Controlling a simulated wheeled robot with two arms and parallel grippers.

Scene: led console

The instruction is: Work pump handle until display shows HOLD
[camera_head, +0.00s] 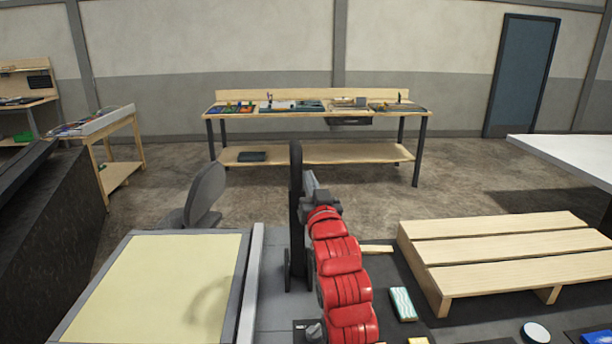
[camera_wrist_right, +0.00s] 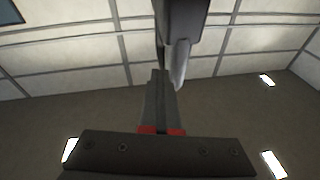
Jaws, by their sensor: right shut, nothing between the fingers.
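A dark upright bar (camera_head: 295,205), which looks like the pump handle, rises from the bench in the middle of the head view. My right gripper (camera_head: 310,180) is at the end of the red arm, close by the bar's upper right side. In the right wrist view my right gripper (camera_wrist_right: 159,75) is shut with nothing in it. A dark bar end (camera_wrist_right: 182,22) with a grey part hangs just beyond its fingertips. I cannot tell whether they touch. No display reading is visible in either view. My left gripper is not in view.
A pale yellow panel in a grey frame (camera_head: 75,330) lies left of the bar. A slatted wooden rack (camera_head: 500,248) stands at right, with a teal-and-white item (camera_head: 402,303) beside it. A workbench (camera_head: 318,153) stands far back. Open floor lies between.

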